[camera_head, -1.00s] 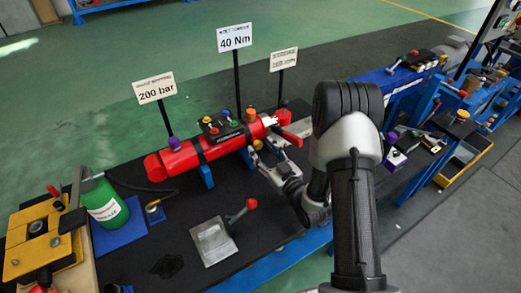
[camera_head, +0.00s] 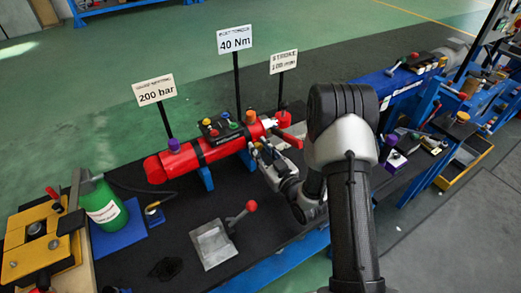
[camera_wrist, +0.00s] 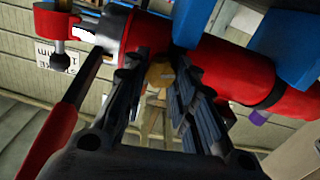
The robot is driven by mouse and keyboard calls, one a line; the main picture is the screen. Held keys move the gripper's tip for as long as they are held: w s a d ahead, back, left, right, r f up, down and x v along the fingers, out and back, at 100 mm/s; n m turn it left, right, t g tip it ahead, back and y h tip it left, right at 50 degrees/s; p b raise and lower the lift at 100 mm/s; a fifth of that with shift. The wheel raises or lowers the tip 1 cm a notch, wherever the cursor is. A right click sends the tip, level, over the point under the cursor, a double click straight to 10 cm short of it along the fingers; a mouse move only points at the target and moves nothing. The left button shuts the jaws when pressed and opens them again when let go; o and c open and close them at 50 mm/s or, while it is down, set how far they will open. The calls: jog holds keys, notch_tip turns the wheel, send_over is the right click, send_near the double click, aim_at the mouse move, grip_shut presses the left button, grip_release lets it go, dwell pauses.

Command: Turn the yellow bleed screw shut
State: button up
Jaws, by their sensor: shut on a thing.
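The red cylinder (camera_head: 205,158) lies on blue supports on the black bench top. In the wrist view it runs across the top of the picture (camera_wrist: 225,68). The yellow bleed screw (camera_wrist: 160,74) sits at its side, between the two dark fingers of my gripper (camera_wrist: 157,80). The fingers are shut on it, and they cover parts of its sides. In the head view my gripper (camera_head: 266,155) is at the near side of the cylinder's right half, with the screw mostly hidden there.
A red lever (camera_head: 285,136) sticks out at the cylinder's right end and shows at left in the wrist view (camera_wrist: 60,125). Purple (camera_head: 174,145) and orange (camera_head: 250,116) caps stand on top. A grey plate with a red-knobbed lever (camera_head: 213,245) lies in front. Signs stand behind.

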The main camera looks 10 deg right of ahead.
jog(key=shift+c, duration=1.3)
jog(key=shift+m, duration=0.3)
jog(key=m, duration=0.3)
jog(key=shift+d+m, duration=0.1)
jog(key=shift+m, duration=1.9)
jog(key=o, duration=1.1)
